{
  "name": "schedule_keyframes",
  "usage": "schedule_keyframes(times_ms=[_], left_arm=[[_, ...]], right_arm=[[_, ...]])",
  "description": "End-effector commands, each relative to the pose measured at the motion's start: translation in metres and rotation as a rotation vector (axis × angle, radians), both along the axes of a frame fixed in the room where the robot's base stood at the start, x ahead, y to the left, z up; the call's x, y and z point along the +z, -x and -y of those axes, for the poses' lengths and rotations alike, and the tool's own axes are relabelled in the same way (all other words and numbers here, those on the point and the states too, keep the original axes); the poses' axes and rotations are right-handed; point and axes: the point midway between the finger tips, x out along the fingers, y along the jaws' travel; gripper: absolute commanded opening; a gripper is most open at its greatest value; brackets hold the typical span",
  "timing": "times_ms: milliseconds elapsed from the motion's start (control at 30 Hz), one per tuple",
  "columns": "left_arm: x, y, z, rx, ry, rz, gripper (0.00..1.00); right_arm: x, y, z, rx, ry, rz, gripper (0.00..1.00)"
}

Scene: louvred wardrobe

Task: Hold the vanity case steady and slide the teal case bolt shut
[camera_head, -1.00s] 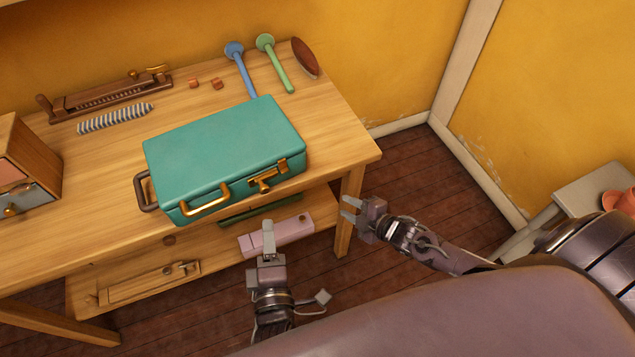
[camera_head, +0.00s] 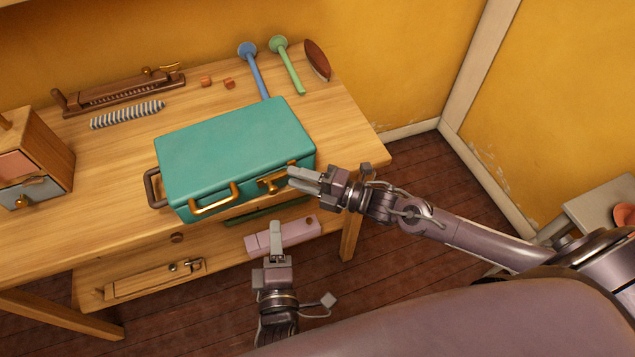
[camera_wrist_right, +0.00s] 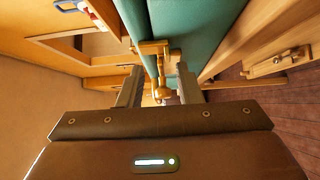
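The teal vanity case (camera_head: 235,150) lies closed on the table, with a brass carry handle (camera_head: 214,198) on its front. The brass case bolt (camera_head: 270,184) is at the right of that front. My right gripper (camera_head: 303,180) is right beside the bolt. In the right wrist view, my right gripper (camera_wrist_right: 160,88) is open, with the brass bolt (camera_wrist_right: 154,50) ahead of and between its fingers; contact cannot be told. My left gripper (camera_head: 276,236) is below and in front of the case, apart from it; its finger gap is not clear.
A small drawer box (camera_head: 38,160) stands at the left of the wooden table (camera_head: 110,195). A striped roll (camera_head: 127,114), blue and green long-handled tools and a brush (camera_head: 317,58) lie behind the case. A pink box (camera_head: 283,235) is on the lower shelf.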

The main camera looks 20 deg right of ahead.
Motion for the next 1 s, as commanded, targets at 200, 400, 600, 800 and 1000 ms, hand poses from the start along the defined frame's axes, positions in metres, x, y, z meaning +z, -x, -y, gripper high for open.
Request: schedule_keyframes(times_ms=[200,400,600,800,1000], left_arm=[[0.0,0.0,0.0,0.0,0.0,0.0,0.36],[0.0,0.0,0.0,0.0,0.0,0.0,0.36],[0.0,0.0,0.0,0.0,0.0,0.0,0.36],[0.0,0.0,0.0,0.0,0.0,0.0,0.36],[0.0,0.0,0.0,0.0,0.0,0.0,0.36]], right_arm=[[0.0,-0.012,-0.013,-0.001,0.001,0.0,0.32],[-0.001,-0.013,-0.014,-0.001,0.002,-0.002,0.32],[-0.001,-0.013,-0.014,-0.001,0.002,-0.002,0.17],[-0.001,-0.013,-0.014,-0.002,0.001,-0.001,0.0],[-0.001,-0.013,-0.014,-0.002,0.002,-0.002,0.0]])
